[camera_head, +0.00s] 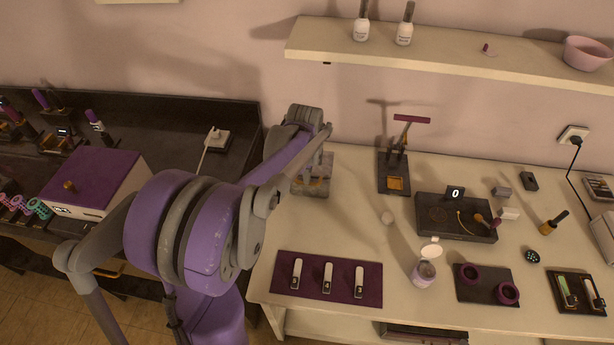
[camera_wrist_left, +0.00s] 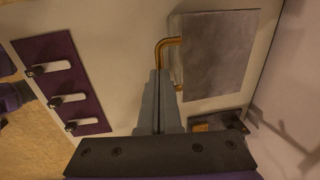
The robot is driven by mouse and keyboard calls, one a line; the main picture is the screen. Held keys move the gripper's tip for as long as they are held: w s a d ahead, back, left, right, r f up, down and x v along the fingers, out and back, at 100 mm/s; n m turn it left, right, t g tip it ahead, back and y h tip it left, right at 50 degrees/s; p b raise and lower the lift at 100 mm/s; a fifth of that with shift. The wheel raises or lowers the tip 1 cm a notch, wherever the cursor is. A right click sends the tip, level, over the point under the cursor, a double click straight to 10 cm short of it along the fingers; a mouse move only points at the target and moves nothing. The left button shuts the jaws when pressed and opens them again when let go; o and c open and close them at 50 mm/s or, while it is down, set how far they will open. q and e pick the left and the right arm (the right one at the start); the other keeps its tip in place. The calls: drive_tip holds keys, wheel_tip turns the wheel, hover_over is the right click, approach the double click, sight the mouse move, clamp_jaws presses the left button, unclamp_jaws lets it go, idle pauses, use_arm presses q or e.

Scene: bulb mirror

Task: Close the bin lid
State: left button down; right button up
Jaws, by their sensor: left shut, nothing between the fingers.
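A grey box-like bin (camera_head: 313,177) with brass-coloured parts stands at the left of the table, partly hidden behind my left arm. In the left wrist view its flat grey lid (camera_wrist_left: 222,52) has a bent brass handle (camera_wrist_left: 166,43) on one side. I cannot tell from these views how far the lid stands open. My left gripper (camera_head: 321,148) is over the bin area. In the left wrist view its fingers (camera_wrist_left: 160,78) are shut and empty, close beside the handle; contact is unclear. My right gripper is not in view.
A purple mat (camera_head: 315,287) with white tags lies in front. A black stand (camera_head: 393,170) is right of the bin. A small jar (camera_head: 423,274) with a raised lid, a dark tray (camera_head: 455,228) and a wall shelf (camera_head: 450,62) are further right.

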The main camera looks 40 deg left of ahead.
use_arm(q)
drive_tip(key=shift+f, duration=0.3)
